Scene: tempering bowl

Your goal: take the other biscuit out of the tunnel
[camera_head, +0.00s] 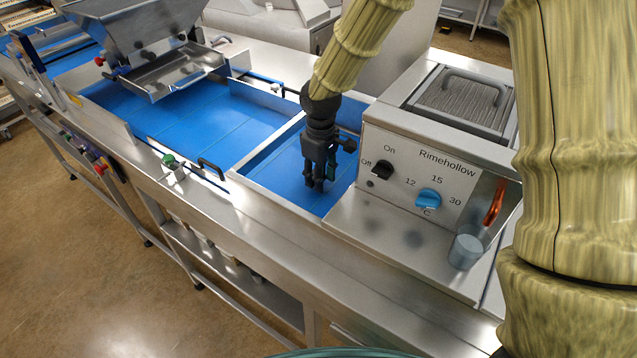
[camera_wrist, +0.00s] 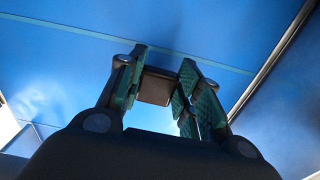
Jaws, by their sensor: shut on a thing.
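My gripper (camera_head: 318,178) points down over the blue belt (camera_head: 283,182), close to the left side of the machine marked Rimehollow (camera_head: 440,165). In the wrist view my gripper (camera_wrist: 158,85) is shut on a small brown biscuit (camera_wrist: 155,88), which sits between the green-faced fingertips. In the head view the fingers hide the biscuit. The blue belt also fills the background of the wrist view (camera_wrist: 225,35). I cannot tell whether the biscuit touches the belt.
The machine has a black knob (camera_head: 382,169) and a blue knob (camera_head: 428,199). A grey cup (camera_head: 465,252) stands on the steel ledge, near an orange handle (camera_head: 494,203). A black handle (camera_head: 211,168) and a steel hopper (camera_head: 135,35) are left. The left belt section (camera_head: 200,120) is clear.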

